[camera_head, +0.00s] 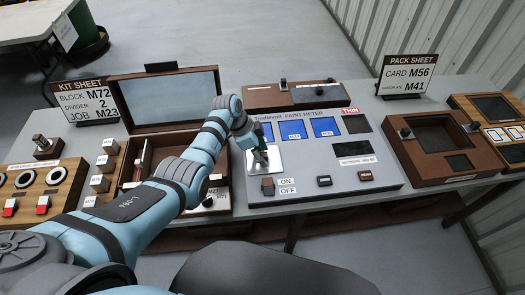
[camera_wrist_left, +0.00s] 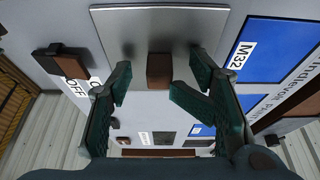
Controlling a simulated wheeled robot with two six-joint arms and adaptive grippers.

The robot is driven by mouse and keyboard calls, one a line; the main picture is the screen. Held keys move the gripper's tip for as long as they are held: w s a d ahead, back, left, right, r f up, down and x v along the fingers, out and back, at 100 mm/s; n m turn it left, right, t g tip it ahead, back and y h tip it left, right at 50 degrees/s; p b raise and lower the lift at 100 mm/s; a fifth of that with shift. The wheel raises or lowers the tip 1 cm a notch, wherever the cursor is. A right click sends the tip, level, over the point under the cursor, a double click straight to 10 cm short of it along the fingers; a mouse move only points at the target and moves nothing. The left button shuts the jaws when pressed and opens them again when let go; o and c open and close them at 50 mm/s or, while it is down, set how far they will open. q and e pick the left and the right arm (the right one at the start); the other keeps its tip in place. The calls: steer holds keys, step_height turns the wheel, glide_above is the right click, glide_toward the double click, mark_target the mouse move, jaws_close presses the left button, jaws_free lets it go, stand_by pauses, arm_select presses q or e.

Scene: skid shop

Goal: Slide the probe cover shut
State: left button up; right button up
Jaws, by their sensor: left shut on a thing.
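The probe cover is a silver plate (camera_head: 253,169) on the left part of the grey paint meter (camera_head: 330,175). In the left wrist view the plate (camera_wrist_left: 120,35) fills the top middle and carries a small brown block knob (camera_wrist_left: 159,71). My left gripper (camera_head: 261,157) reaches down over the plate. In the left wrist view its dark green fingers (camera_wrist_left: 152,88) stand on either side of the knob, shut on it. The gripper hides the knob in the head view. What lies under the plate is hidden. My right gripper is not in view.
Blue screens (camera_head: 293,130) lie right of the plate; an ON/OFF switch (camera_head: 267,186) sits in front. An open wooden kit box (camera_head: 165,95) stands left of the meter. A brown-framed tray (camera_head: 440,145) is to the right. Sign boards (camera_head: 408,75) stand behind.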

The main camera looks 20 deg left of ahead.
arm_select(q)
steer(key=shift+s+a, duration=0.1)
steer(key=shift+s, duration=0.1)
steer(key=shift+r, duration=0.2)
steer(key=v, duration=1.1)
steer(key=shift+a+r, duration=0.25)
steer(key=shift+r, duration=0.05)
